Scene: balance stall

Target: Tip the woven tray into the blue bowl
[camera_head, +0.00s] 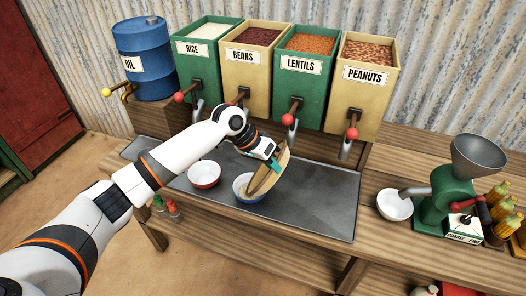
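The woven tray (264,180), tan and round, is held steeply tilted, nearly on edge, by my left gripper (275,163). The gripper is shut on the tray near its upper part. The tray's lower edge is over the blue bowl (241,194), which stands upright on the dark counter mat. The tray hides part of the bowl's right side and inside. I cannot tell whether anything is on the tray or in the bowl. My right gripper is not in view.
A red bowl (204,174) stands just left of the blue bowl. A white bowl (394,205) is under the green grinder (437,200) at the right. Bins with red-knobbed taps, such as the lentils bin (298,90), stand behind. The mat's right part (320,205) is clear.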

